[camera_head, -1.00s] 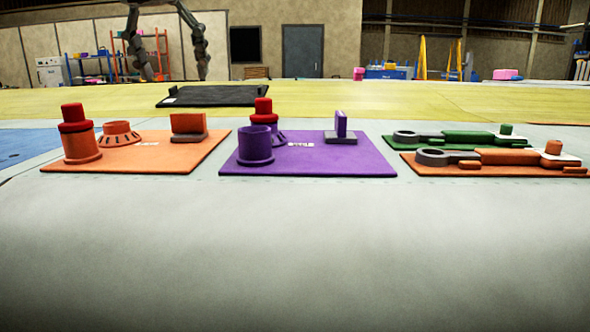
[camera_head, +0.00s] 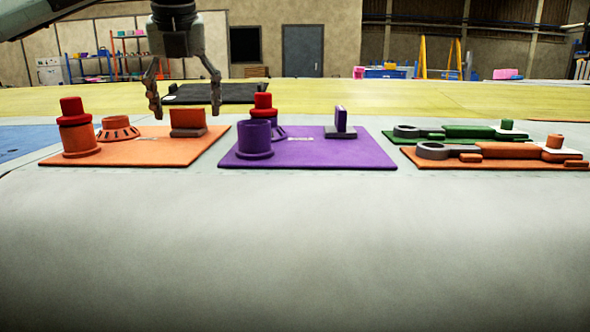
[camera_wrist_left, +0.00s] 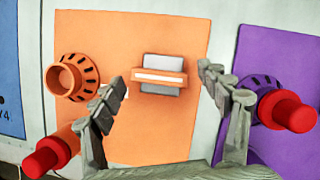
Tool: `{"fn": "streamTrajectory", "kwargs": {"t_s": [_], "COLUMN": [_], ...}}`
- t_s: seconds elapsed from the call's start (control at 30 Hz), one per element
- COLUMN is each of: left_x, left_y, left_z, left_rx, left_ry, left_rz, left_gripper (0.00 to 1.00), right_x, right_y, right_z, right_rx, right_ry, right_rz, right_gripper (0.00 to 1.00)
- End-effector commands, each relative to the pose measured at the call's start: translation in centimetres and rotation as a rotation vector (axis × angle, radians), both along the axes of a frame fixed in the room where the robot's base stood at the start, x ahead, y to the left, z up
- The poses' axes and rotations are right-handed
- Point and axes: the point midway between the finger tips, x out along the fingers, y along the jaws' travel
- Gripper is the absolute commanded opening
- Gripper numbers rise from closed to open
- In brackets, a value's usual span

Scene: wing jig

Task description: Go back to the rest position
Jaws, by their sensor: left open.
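My left gripper (camera_head: 186,113) hangs over the orange mat (camera_head: 120,155), fingers pointing down, open. In the head view its two fingertips show on either side of the small orange block (camera_head: 187,119) on a dark base. In the left wrist view the block (camera_wrist_left: 159,77) lies beyond and between the open fingertips (camera_wrist_left: 160,78); nothing is held. How high the fingertips are above the mat I cannot tell exactly. My right gripper is not in view.
An orange cylinder with a red top (camera_head: 75,127) and a slotted orange ring (camera_head: 117,129) share the orange mat. The purple mat (camera_head: 310,160) holds a purple cup (camera_head: 254,139) and an upright plate (camera_head: 340,120). Green and orange fixtures lie right. The front surface is clear.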

Motion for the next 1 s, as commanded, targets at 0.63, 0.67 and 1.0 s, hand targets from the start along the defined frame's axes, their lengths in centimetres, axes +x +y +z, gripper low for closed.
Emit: {"fn": "streamTrajectory", "kwargs": {"t_s": [0.63,0.67,1.0], "left_x": [-0.2,-0.3,-1.2], "left_y": [-1.2,-1.4,-2.7], "left_z": [2.4,3.0,6.8], "left_rx": [-0.004,-0.004,-0.002], "left_ry": [-0.003,-0.003,-0.001], "left_rz": [0.738,0.738,0.735], "left_gripper": [0.76,0.76,0.76], "right_x": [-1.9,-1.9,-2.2], "right_y": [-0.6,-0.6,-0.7], "right_z": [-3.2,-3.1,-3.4], "right_rx": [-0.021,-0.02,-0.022], "right_ry": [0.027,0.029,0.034], "right_rz": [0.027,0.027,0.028], "right_gripper": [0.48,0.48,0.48]}}
